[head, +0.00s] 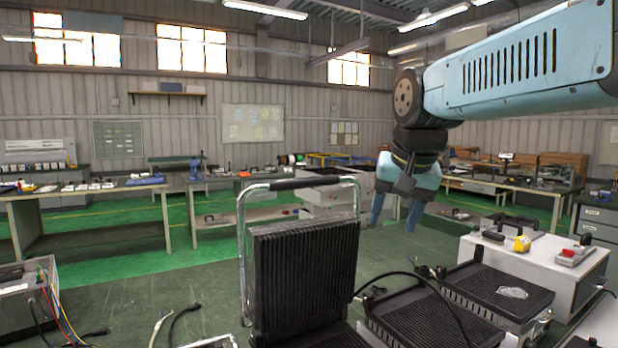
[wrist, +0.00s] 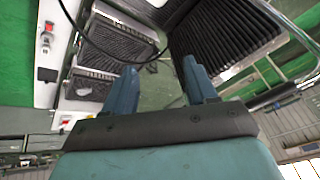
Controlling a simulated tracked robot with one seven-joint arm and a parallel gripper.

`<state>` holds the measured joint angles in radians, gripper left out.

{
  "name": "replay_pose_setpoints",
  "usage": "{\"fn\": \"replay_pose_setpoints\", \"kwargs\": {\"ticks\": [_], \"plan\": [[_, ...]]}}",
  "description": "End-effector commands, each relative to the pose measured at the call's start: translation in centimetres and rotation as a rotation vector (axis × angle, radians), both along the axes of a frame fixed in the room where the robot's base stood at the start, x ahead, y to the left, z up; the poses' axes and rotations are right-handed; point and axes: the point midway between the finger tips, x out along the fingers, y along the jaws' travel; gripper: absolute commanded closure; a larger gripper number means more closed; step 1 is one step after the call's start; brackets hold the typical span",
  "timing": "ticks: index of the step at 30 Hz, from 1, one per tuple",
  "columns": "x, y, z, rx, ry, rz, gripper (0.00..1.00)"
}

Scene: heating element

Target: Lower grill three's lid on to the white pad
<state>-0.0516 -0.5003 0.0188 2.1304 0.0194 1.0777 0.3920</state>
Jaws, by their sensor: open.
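A grill with a raised lid (head: 306,275) stands at the front centre of the head view. The lid is upright, its black ribbed plate facing the camera. Its metal frame carries a black bar handle (head: 300,183) along the top. I cannot read a number on this grill. The lid also shows at the upper right of the wrist view (wrist: 222,35), with its handle (wrist: 272,96) at the right. My gripper (head: 394,227) points down, right of the lid; its fingers are apart and empty in the wrist view (wrist: 161,80). I cannot make out a white pad.
A wired box (head: 28,300) stands at left.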

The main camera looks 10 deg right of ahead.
Motion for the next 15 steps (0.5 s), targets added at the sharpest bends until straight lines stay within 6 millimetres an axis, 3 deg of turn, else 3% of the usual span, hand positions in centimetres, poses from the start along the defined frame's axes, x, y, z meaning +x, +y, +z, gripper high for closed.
{"fn": "replay_pose_setpoints", "kwargs": {"ticks": [6,15], "plan": [[6.2,1.8,5.3,0.093,0.046,-0.162,0.43],[14.1,4.7,10.7,0.208,0.111,-0.394,0.43]]}}
